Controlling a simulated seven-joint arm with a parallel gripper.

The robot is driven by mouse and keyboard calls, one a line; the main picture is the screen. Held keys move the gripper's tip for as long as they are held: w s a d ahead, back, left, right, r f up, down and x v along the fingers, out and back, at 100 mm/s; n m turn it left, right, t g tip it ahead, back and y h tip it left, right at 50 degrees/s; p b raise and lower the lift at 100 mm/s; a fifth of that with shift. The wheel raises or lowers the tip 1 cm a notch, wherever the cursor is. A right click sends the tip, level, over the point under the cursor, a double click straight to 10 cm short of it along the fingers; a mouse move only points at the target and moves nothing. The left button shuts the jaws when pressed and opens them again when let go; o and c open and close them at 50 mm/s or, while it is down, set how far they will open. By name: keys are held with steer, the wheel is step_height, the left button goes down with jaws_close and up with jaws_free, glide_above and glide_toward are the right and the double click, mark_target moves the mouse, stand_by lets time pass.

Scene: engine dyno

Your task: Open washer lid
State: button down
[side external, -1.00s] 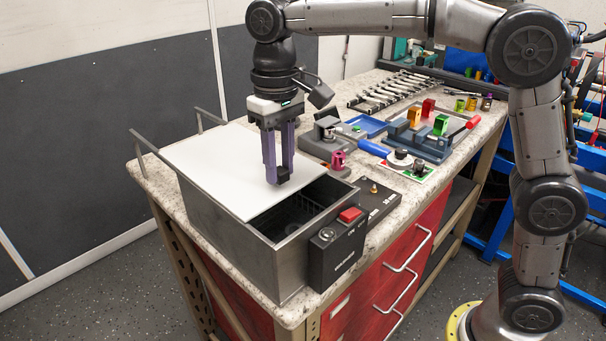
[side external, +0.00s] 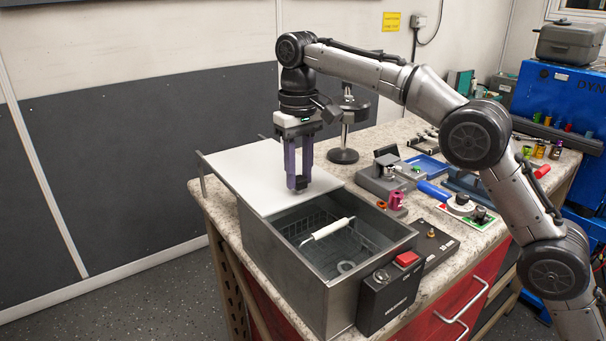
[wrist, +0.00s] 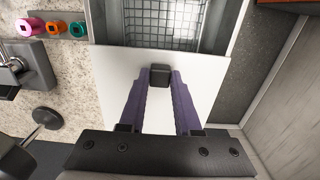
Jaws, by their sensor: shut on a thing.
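The washer (side external: 268,238) is a grey metal tank on the countertop. Its flat white lid (side external: 240,175) is slid toward the back left and overhangs the tank there. The front of the tank is uncovered and shows a wire basket (side external: 300,228) with a white handle and a ring-shaped part on the floor. My gripper (side external: 298,185) points down at the lid's front edge, its purple fingers shut on a small black lid knob (wrist: 160,75). In the wrist view the lid (wrist: 115,75) lies under the fingers, with the open tank beyond it.
A black control box (side external: 388,290) with a red button is on the tank's front. Pink and orange parts (side external: 396,200), a grey fixture (side external: 385,180) and a blue-handled tool (side external: 433,190) stand to the right. A round-based stand (side external: 343,156) is behind my gripper.

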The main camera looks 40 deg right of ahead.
steer(key=c, duration=0.6)
jaws_free()
steer(key=shift+r, duration=0.15)
steer(key=shift+r, duration=1.4)
steer(key=s+d+r, duration=0.3)
steer(key=s+r, duration=0.7)
steer(key=s, duration=0.3)
steer(key=shift+s+d, duration=0.25)
steer(key=shift+d, duration=0.15)
